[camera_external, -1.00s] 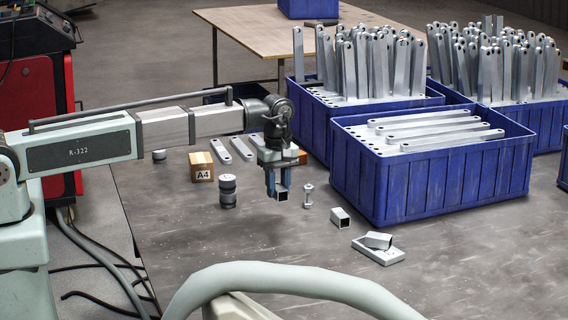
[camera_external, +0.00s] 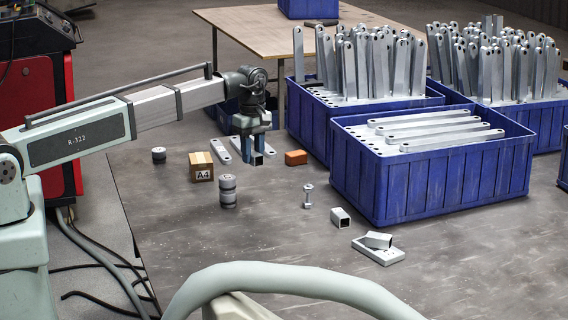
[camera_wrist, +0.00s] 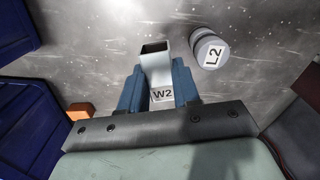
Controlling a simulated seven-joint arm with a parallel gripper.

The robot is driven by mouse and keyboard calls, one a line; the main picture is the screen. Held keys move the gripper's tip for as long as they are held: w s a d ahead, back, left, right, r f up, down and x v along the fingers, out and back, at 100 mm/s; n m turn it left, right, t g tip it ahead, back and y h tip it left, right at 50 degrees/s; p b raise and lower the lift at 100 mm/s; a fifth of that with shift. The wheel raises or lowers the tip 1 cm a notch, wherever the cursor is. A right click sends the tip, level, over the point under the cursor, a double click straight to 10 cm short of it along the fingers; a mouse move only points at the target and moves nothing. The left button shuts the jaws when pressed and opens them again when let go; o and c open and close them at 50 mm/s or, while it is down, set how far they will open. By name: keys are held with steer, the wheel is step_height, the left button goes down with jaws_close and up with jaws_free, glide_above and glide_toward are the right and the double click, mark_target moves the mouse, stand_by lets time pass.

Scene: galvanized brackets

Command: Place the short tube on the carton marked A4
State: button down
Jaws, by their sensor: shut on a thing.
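The short tube (camera_external: 257,160), square and silvery with an open end, hangs between the blue fingers of my gripper (camera_external: 254,149). In the wrist view the tube (camera_wrist: 155,68) is clamped between both fingers (camera_wrist: 158,88) and bears a W2 label. The carton marked A4 (camera_external: 201,172) is a small brown box standing on the grey surface. My gripper is to the right of the carton in the external view, apart from it and apparently higher.
A dark stacked cylinder piece (camera_external: 228,192) stands close to the carton. An L2-marked cylinder (camera_wrist: 210,51) shows in the wrist view. A blue crate (camera_external: 440,185) borders the right.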

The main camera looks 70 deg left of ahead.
steer(key=s+a+r+n, duration=0.1)
steer(key=s+a, duration=0.1)
steer(key=a, duration=0.5)
steer(key=s+a+r+n, duration=0.1)
steer(key=s+a+r, duration=0.15)
steer(key=a, duration=0.45)
steer(key=r, duration=0.2)
glide_above(201, 157)
steer(key=shift+s+d+f+m, duration=0.1)
steer(key=shift+f+m, duration=0.75)
steer(key=shift+f, duration=0.85)
steer(key=shift+w+f+m, duration=0.1)
steer(key=shift+f+m, duration=0.7)
steer(key=shift+f, duration=0.95)
steer(key=shift+s+d+f+m, duration=0.1)
steer(key=shift+f+m, duration=0.75)
steer(key=shift+f, duration=0.85)
steer(key=shift+f, duration=0.1)
steer(key=c, duration=0.8)
jaws_free()
step_height(201, 157, up, 12)
